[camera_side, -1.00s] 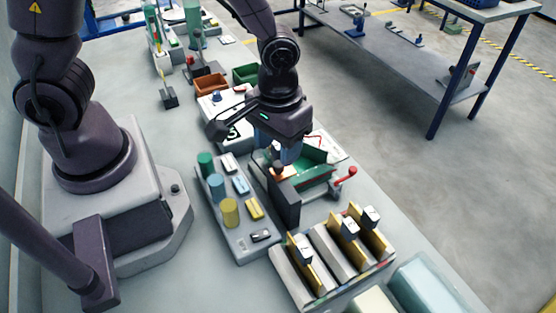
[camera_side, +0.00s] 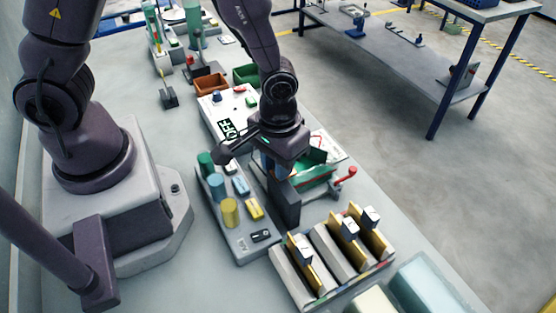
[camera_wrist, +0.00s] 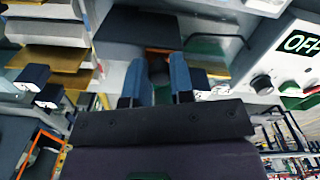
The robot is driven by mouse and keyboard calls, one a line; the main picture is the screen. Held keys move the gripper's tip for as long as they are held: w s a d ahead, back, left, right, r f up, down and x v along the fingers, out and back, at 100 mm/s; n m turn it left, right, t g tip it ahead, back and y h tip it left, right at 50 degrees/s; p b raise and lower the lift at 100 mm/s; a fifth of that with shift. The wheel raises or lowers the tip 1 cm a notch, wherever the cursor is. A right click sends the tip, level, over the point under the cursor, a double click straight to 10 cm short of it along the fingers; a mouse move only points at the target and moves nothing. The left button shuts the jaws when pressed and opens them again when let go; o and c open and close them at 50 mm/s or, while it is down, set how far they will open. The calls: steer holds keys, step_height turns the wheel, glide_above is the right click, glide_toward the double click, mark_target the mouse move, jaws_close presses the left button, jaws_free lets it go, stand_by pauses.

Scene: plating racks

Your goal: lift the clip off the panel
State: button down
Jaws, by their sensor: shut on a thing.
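My gripper (camera_side: 274,166) is low over the green bath, just behind a dark upright block (camera_side: 286,204). In the wrist view its two blue fingers (camera_wrist: 158,82) stand close together, shut on a small dark piece, taken to be the clip. The clip is mostly hidden, and its contact with a panel cannot be made out. A black-and-white piece (camera_wrist: 201,82) shows just right of the fingers in the wrist view. Other yellow panels (camera_side: 377,237) with black-and-white clips (camera_side: 349,227) stand upright in the slotted rack (camera_side: 289,284) at the lower right.
The green bath (camera_side: 322,176) has a red lever (camera_side: 347,173) on its right. A grey tray (camera_side: 231,241) with coloured cylinders and small blocks lies left of the gripper. A white unit with an OFF display (camera_side: 228,128) stands behind.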

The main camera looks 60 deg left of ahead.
mark_target(288, 190)
steer(key=shift+d, duration=2.05)
steer(key=c, duration=1)
jaws_free()
steer(key=shift+a, duration=0.1)
steer(key=shift+r, duration=0.1)
step_height(288, 190, up, 13)
steer(key=shift+f, duration=0.1)
